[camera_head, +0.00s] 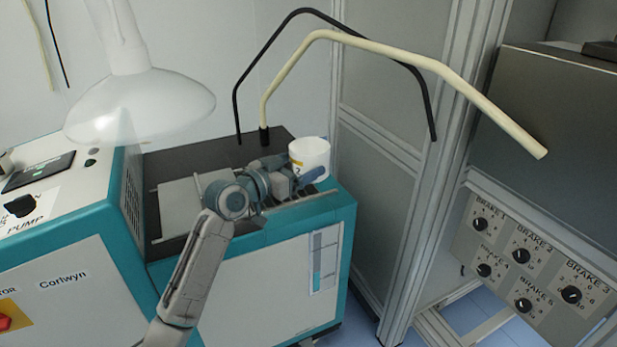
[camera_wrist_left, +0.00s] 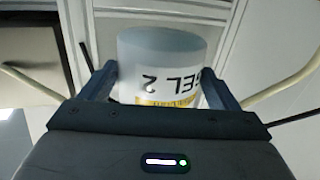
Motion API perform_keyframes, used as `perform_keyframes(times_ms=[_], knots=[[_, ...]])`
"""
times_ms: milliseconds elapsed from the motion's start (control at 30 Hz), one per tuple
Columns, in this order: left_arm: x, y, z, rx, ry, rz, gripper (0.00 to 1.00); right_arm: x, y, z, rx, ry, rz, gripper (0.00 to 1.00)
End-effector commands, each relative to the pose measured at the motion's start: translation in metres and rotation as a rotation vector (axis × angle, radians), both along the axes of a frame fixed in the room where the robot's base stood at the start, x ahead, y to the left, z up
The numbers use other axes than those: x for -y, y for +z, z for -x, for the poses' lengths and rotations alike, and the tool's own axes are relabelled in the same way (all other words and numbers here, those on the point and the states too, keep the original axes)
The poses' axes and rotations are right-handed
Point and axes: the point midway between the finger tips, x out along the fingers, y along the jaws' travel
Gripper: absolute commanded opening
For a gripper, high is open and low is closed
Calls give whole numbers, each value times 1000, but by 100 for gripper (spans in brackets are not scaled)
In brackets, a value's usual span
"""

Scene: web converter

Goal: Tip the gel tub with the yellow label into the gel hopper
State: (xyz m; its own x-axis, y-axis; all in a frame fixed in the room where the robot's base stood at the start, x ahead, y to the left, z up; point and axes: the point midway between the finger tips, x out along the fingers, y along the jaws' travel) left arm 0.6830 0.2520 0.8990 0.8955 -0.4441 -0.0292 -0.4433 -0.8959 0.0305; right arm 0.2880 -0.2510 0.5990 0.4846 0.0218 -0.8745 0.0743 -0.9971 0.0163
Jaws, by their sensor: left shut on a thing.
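The gel tub (camera_head: 310,152) is a white cylinder with a yellow mark on its label. My left gripper (camera_head: 303,174) is shut on it and holds it above the right end of the machine's dark top. The tub looks close to upright in the head view. In the left wrist view the tub (camera_wrist_left: 160,60) sits between both fingers, with "GEL 2" upside down and a yellow band on its label. What is inside the tub is hidden. No part is clearly marked as the gel hopper. My right gripper is not in view.
A teal and white machine (camera_head: 270,285) stands below the tub, with a grey plate (camera_head: 180,208) on its dark top. A pump cabinet (camera_head: 70,260) is at left, under a translucent white dome (camera_head: 140,105). Bent black and cream (camera_head: 400,55) tubes arch behind. A metal frame (camera_head: 425,200) stands at right.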

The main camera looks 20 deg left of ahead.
Motion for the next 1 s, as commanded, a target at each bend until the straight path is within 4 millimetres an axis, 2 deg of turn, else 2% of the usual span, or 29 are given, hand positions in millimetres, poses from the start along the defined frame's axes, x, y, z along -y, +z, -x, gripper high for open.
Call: perform_keyframes(times_ms=[367,733,1000], knots=[[-2,3,1,14,4,-26,48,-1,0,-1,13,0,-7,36],[-2,32,1,13,4,-25,48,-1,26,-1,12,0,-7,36],[-2,32,1,13,4,-24,48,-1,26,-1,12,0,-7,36]])
